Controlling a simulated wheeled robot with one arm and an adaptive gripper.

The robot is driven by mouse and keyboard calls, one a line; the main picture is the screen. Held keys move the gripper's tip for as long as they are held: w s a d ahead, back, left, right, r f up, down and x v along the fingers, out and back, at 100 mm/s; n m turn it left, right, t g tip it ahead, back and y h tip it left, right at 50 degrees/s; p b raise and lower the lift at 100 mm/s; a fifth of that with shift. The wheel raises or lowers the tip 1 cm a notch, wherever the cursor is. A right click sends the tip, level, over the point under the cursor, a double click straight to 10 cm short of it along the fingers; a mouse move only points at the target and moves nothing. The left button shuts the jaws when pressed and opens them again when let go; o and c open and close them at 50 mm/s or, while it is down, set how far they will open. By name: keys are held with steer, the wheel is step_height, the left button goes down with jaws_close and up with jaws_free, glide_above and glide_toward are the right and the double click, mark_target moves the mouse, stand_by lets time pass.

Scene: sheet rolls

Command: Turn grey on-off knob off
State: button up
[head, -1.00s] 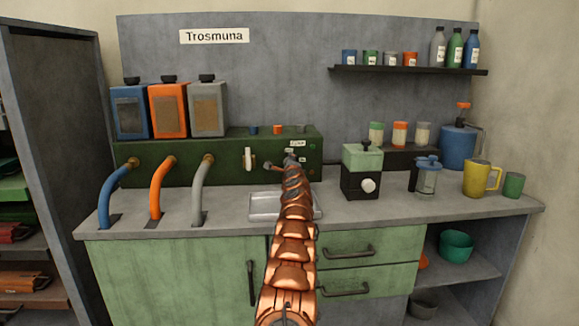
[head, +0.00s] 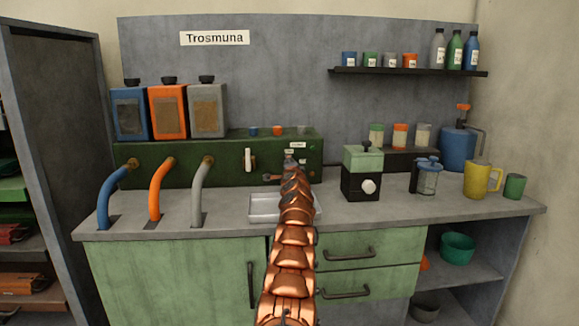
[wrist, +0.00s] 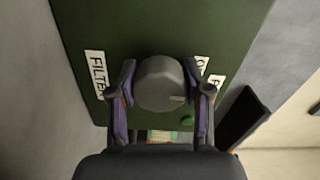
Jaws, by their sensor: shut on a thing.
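The grey knob (wrist: 158,84) sits on the dark green panel in the wrist view, round with a small pale mark at its lower right. My gripper (wrist: 160,76) has one finger on each side of the knob and is shut on it. In the head view my gripper (head: 290,162) is at the right part of the green machine (head: 225,178), and my copper arm hides much of that area. The knob cannot be made out clearly there. White labels stand on both sides of the knob; the left one (wrist: 96,75) reads FILTER, the right ones are partly covered.
A white lever (head: 248,160) is on the machine's front, left of my gripper. A metal tray (head: 265,208) lies below. A grinder (head: 362,175) stands to the right.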

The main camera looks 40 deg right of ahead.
steer(key=shift+a, duration=0.1)
steer(key=o, duration=1.2)
steer(key=shift+s+a, duration=0.1)
steer(key=shift+a, duration=0.05)
steer(key=shift+v, duration=3.5)
steer(key=shift+r, duration=0.1)
